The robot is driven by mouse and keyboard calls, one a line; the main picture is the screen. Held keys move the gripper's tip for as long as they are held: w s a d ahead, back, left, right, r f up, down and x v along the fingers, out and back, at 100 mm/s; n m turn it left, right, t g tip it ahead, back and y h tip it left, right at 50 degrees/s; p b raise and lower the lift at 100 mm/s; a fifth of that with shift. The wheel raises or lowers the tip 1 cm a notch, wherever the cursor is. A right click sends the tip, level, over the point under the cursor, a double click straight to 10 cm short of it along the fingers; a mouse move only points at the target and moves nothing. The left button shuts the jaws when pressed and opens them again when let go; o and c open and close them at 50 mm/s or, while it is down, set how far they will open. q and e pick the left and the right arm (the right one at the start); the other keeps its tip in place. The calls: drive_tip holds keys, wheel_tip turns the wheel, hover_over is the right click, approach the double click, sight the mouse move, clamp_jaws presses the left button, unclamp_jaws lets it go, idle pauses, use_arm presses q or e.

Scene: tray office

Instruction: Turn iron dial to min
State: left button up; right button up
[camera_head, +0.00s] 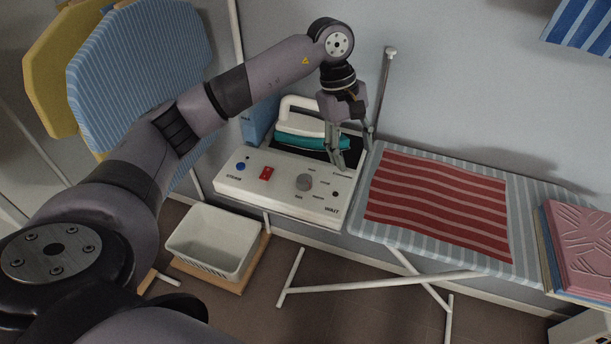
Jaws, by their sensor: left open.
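The dial (304,182) is a grey round knob on the sloped front of a white iron station (279,202). Small labels surround it, too small to read for its setting. A red switch (266,173) and a blue button (240,166) sit to its left. The white and teal iron (309,127) rests on the station's dark top. My left gripper (352,163) points down, open and empty, behind and to the right of the dial, apart from it. Its fingers hang over the station's back right part, by the iron's right end. My right gripper is not in view.
A striped ironing board with a red striped cloth (437,202) adjoins the station's right side. Folded fabrics (583,246) are stacked at far right. A white basket (213,243) stands low at the front left. A thin upright pole (384,88) rises behind my gripper.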

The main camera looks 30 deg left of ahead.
sight(305, 179)
use_arm(q)
drive_tip(key=a+r+y, duration=0.3)
drive_tip(key=a+y, duration=0.1)
drive_tip(key=a, duration=0.6)
drive_tip(key=shift+g, duration=0.4)
drive_tip(key=f+p, duration=0.1)
drive_tip(key=f, duration=0.4)
drive_tip(key=s+f+p, duration=0.1)
drive_tip(key=f, duration=0.5)
drive_tip(key=f+p, duration=0.1)
drive_tip(key=f, duration=0.5)
drive_tip(key=shift+s+a, duration=0.25)
drive_tip(key=shift+s, duration=0.05)
drive_tip(key=shift+c, duration=0.6)
drive_tip(key=c, duration=1)
